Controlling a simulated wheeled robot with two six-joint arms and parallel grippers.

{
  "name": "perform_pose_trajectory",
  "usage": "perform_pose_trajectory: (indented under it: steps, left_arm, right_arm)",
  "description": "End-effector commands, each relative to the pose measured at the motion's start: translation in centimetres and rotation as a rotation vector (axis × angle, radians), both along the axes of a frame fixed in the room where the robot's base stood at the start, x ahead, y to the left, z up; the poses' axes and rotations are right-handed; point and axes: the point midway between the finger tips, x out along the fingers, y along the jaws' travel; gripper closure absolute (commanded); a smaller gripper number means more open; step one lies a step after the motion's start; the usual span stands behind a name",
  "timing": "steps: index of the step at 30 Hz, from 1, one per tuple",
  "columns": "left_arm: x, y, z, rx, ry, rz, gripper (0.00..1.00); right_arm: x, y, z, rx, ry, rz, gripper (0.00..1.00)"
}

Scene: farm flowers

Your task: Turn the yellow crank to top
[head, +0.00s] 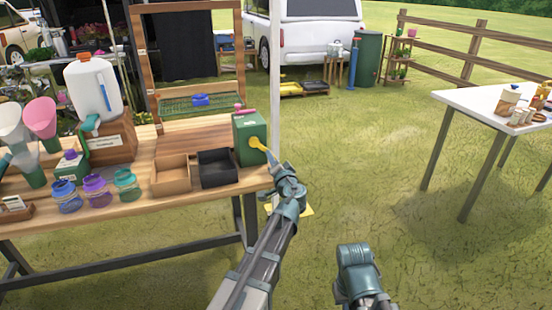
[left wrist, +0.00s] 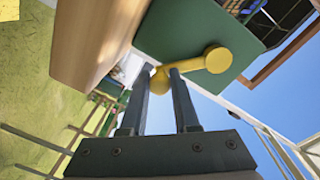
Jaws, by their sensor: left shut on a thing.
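The yellow crank (head: 257,143) sits on the side of a green box (head: 249,130) at the right end of the wooden table. In the left wrist view the crank's round hub (left wrist: 217,59) is on the green face (left wrist: 185,40), and its knob (left wrist: 160,82) is lower, away from the sky side. My left gripper (head: 270,158) is at the crank's outer end. In the left wrist view its two fingers (left wrist: 163,80) are shut on the knob. Part of my right arm shows at the bottom of the head view; its gripper does not show.
The wooden table (head: 200,203) carries a brown tray (head: 171,175), a black tray (head: 217,168), several jars and a white jug (head: 94,88). A wooden frame (head: 150,70) stands behind. A white table (head: 480,105) is at the right, with open grass between.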

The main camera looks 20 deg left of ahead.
Motion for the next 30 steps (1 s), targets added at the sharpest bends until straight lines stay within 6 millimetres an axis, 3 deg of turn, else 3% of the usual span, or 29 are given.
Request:
perform_pose_trajectory:
  steps: [15,30]
  left_arm:
    - [-1.7,2.3,-1.9,0.379,0.257,-0.002,1.00]
    - [-2.6,3.7,-2.3,0.568,0.383,-0.003,1.00]
  right_arm:
    - [0.0,0.0,-1.6,0.000,0.000,0.000,1.00]
    - [0.0,0.0,-1.9,0.000,0.000,0.000,1.00]
